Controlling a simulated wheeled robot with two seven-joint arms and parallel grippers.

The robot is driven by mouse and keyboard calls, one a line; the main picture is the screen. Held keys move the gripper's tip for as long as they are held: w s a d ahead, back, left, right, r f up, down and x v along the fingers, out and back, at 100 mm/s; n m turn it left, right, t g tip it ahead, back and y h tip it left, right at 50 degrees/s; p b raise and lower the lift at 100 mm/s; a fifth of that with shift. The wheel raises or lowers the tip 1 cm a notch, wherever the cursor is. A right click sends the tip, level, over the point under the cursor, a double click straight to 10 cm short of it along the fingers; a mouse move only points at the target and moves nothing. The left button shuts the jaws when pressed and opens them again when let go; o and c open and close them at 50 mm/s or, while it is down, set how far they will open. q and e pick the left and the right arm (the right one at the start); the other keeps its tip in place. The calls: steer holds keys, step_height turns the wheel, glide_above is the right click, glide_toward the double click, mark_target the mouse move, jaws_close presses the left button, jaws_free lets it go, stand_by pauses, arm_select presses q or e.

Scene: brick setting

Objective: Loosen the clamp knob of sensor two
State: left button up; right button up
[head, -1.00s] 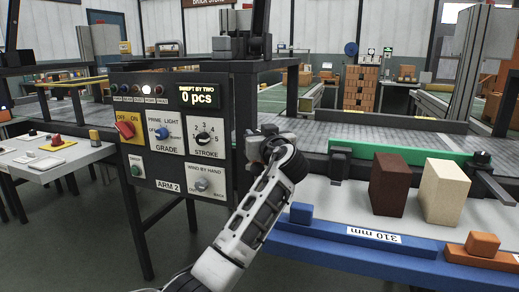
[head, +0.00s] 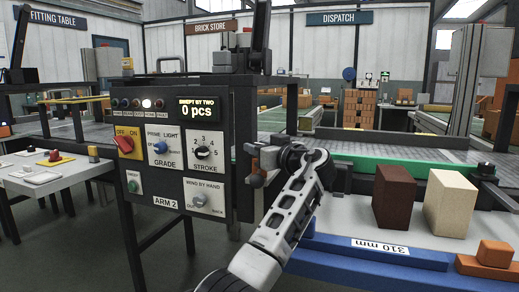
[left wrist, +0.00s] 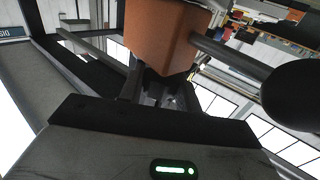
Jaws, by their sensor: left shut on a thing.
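My left gripper (head: 260,168) is at the right side of the dark ARM 2 control panel in the head view. It is shut on a small orange-brown part (head: 257,181), which partly shows below the fingers. In the left wrist view this looks like an orange-brown block (left wrist: 165,38) at the tips of my left gripper (left wrist: 155,88). A grey rod runs from the block to a round black part (left wrist: 290,97) at the right. I cannot tell which of these is the clamp knob of sensor two. My right gripper is not in view.
The control panel (head: 170,188) has several switches and knobs, and its display reads 0 pcs. At the right, a dark brown block (head: 395,197) and a cream block (head: 450,203) stand behind a blue rail (head: 420,258). A white table (head: 60,182) stands at the left.

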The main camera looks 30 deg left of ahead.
arm_select(q)
steer(key=shift+r, duration=0.1)
steer(key=o, duration=0.7)
steer(key=v, duration=0.7)
steer(key=shift+d, duration=0.2)
